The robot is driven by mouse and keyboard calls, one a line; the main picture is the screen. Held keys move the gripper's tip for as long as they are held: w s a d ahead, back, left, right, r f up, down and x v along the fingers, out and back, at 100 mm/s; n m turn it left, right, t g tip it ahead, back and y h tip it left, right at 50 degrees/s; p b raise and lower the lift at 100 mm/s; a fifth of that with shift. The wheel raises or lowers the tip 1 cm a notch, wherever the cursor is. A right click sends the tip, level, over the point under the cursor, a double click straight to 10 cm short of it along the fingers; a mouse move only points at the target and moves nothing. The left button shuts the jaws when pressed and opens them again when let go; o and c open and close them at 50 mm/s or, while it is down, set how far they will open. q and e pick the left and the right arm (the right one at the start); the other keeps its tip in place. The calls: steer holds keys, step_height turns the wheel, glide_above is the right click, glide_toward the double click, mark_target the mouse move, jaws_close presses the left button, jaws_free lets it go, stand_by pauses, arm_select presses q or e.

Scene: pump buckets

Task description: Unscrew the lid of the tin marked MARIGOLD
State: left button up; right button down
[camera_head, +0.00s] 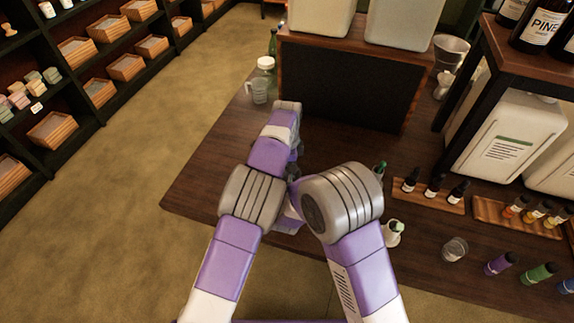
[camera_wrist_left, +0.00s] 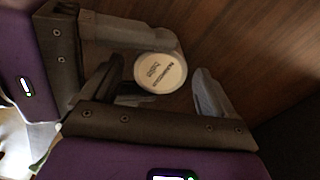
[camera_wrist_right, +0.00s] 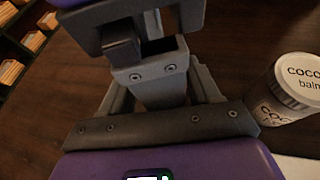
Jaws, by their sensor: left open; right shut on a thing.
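A round tin with a cream lid (camera_wrist_left: 160,73) shows in the left wrist view, seen from above. Its small lettering is turned and I cannot read it surely. My left gripper (camera_wrist_left: 158,68) is open, with one finger on either side of the lid and gaps visible. My right gripper (camera_wrist_right: 156,82) is shut on the tin's body, its fingers coming in from the upper left in the left wrist view. In the right wrist view my left gripper covers the tin. In the head view my arms hide the tin and both gripper tips.
A COCO balm tin (camera_wrist_right: 303,80) stands close to the right gripper on the brown table (camera_head: 205,190). A dark-fronted crate (camera_head: 340,85) stands behind my arms. Small bottles (camera_head: 435,187) and a glass (camera_head: 455,249) are to the right.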

arm_select(q)
steer(key=shift+r, duration=2.25)
arm_select(e)
steer(key=shift+c, duration=0.8)
jaws_free()
steer(key=shift+s, duration=0.1)
